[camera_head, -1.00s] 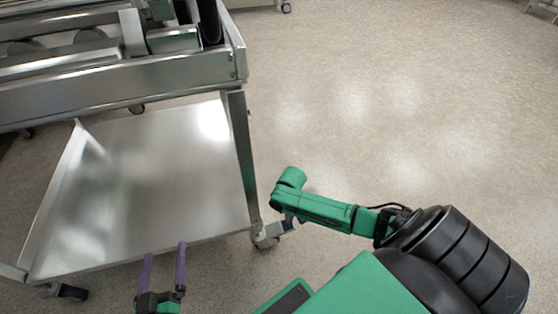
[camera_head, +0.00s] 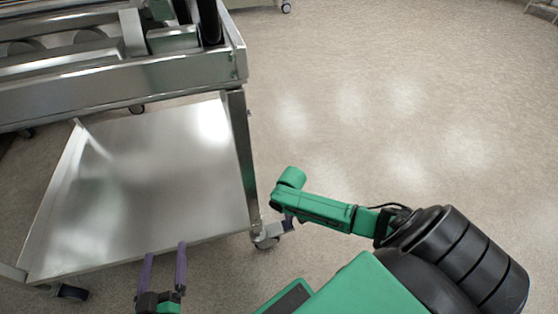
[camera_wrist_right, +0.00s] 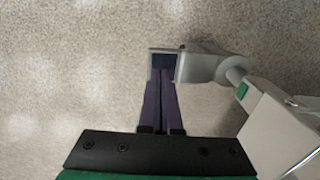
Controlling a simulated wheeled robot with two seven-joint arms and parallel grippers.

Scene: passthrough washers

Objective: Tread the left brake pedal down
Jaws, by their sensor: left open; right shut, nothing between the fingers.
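A metal cart stands at the left in the head view, with a caster (camera_head: 70,292) at its near left corner and another caster (camera_head: 266,238) at its near right corner. My right gripper (camera_head: 287,222) is by the near right caster. In the right wrist view its purple fingers (camera_wrist_right: 162,80) are shut and empty. Their tips are at a grey bracket with a dark pad (camera_wrist_right: 163,61), joined to a grey caster part (camera_wrist_right: 205,64). I cannot tell whether they touch it. My left gripper (camera_head: 163,248) is open and empty at the lower shelf's near edge.
The cart's lower shelf (camera_head: 150,180) is bare. Its upper level (camera_head: 120,85) carries metal parts. A pale block with a green square (camera_wrist_right: 278,130) is at the lower right of the wrist view. The floor (camera_head: 400,120) to the right is clear.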

